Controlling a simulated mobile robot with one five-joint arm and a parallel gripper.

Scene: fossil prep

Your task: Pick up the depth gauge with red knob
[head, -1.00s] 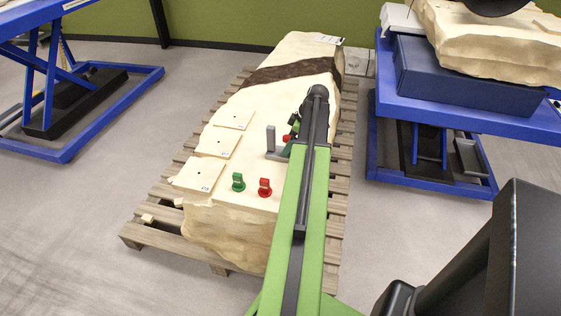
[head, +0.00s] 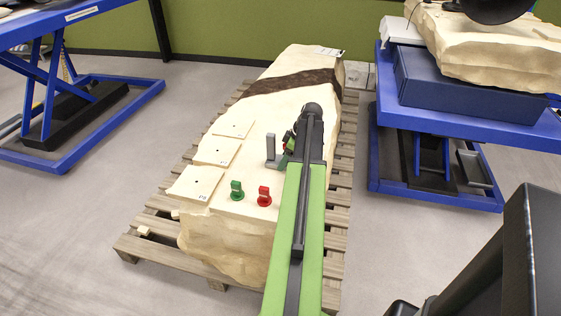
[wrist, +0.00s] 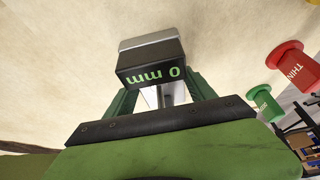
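In the wrist view a dark block with a green "0 mm" readout (wrist: 152,62) and a grey top is directly ahead of my gripper (wrist: 160,85). It looks like the depth gauge's display. Its red knob does not show there. The two green fingers are spread on either side of the block's lower edge; contact cannot be told, as their tips are partly hidden. In the head view my gripper (head: 291,143) is low over the pale stone block (head: 250,215). A small red part, possibly the knob, shows beside it, next to a grey upright piece (head: 271,150).
A green-handled stamp (head: 237,190) and a red one (head: 264,196) stand near the block's front edge; both show in the wrist view. Thin square plates (head: 195,184) lie at left. The block rests on a wooden pallet (head: 160,250). Blue lift tables stand on both sides.

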